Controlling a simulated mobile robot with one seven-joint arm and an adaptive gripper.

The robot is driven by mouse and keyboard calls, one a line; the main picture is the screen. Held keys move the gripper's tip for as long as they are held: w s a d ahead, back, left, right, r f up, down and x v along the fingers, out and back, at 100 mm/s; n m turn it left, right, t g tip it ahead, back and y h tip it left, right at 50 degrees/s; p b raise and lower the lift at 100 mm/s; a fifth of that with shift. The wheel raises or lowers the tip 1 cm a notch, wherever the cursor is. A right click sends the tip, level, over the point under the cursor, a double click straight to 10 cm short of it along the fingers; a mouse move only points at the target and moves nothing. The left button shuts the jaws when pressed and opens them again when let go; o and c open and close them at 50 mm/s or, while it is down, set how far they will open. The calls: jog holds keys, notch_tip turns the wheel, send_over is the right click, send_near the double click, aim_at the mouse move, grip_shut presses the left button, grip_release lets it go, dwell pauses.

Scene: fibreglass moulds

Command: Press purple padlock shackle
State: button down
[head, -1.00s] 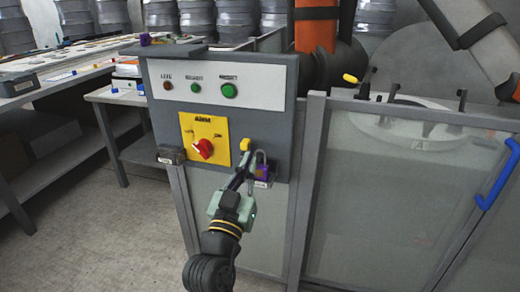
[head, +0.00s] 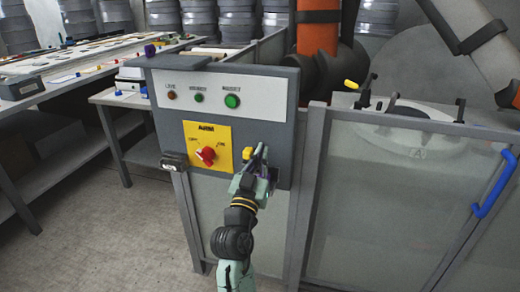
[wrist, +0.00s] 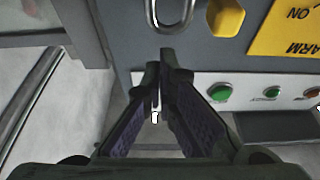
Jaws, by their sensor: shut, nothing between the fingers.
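The padlock's metal shackle (wrist: 171,14) shows as a grey loop at the top edge of the wrist view, against the grey control panel. The padlock's body is out of that view. In the head view my gripper (head: 259,158) is in front of the padlock and hides most of it. My gripper also shows in the wrist view (wrist: 163,68), with its fingers together, empty, and their tips just below the shackle in the picture. I cannot tell whether the tips touch it.
A yellow knob (head: 247,153) sits beside the padlock. The yellow alarm plate (head: 220,134) carries a red rotary switch (head: 206,155). Green buttons (head: 232,101) are higher on the panel. A glazed fence (head: 400,200) stands to the right. Open floor lies at the left.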

jog(key=shift+f, duration=0.45)
notch_tip(320, 180, down, 2)
jog(key=b, duration=0.3)
jog(key=shift+f, duration=0.25)
notch_tip(320, 180, up, 4)
jog(key=p, duration=0.3)
jog(key=b+v, duration=0.4)
jog(key=v, duration=0.6)
